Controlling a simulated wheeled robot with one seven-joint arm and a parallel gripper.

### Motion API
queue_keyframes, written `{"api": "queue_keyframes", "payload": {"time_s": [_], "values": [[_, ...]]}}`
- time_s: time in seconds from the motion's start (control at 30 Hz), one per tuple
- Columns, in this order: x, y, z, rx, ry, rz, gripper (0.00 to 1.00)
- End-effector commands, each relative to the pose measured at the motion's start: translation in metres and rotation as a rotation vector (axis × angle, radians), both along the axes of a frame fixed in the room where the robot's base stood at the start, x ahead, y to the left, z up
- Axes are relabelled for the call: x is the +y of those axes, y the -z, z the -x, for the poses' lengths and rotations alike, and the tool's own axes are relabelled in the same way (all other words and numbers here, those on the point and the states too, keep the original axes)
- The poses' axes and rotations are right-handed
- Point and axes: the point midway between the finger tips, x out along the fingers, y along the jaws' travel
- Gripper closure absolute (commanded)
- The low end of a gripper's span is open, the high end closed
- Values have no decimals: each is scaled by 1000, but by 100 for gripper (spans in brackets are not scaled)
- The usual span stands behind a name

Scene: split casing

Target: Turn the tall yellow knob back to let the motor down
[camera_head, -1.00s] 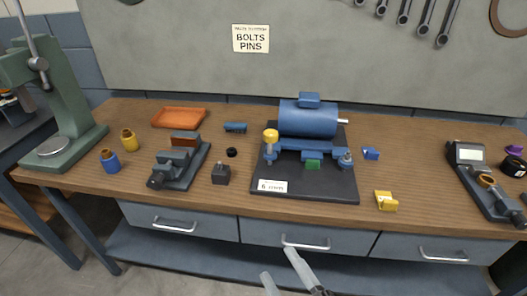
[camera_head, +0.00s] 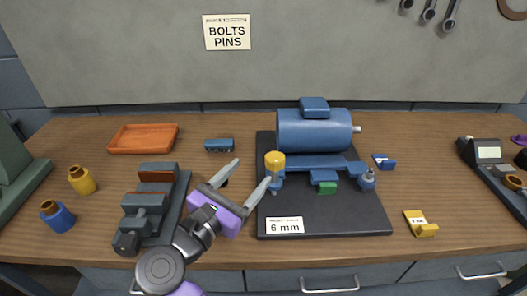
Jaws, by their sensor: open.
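The tall yellow knob (camera_head: 275,161) stands at the left front corner of the blue motor (camera_head: 314,130), on a blue post. The motor rests on its blue mount above a black base plate (camera_head: 330,220). A green block (camera_head: 326,188) sits under the mount's front edge. My gripper (camera_head: 246,179) is open, with its two grey fingers spread and nothing between them. It is just left of the knob, with the right fingertip close to the blue post below it. I cannot tell whether it touches. The small dark block seen earlier is hidden behind my gripper.
A vise (camera_head: 149,205) stands close left of my gripper. A label reading 6 mm (camera_head: 285,225) lies on the plate's front. Blue (camera_head: 384,161) and yellow (camera_head: 420,223) small pieces lie to the right. An orange tray (camera_head: 143,139) is at the back left.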

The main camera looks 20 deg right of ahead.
Motion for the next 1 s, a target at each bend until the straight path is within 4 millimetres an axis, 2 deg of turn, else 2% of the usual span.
{"api": "queue_keyframes", "payload": {"time_s": [0.1, 0.23, 0.37, 0.7, 1.0], "values": [[-10, -1, 14, 92, 72, 78, 35], [-14, 1, 16, 146, 87, 108, 35], [-23, 1, 10, 155, 87, 114, 35], [-64, 2, -19, 154, 86, 112, 35], [-76, 2, -28, 152, 82, 111, 35]]}}
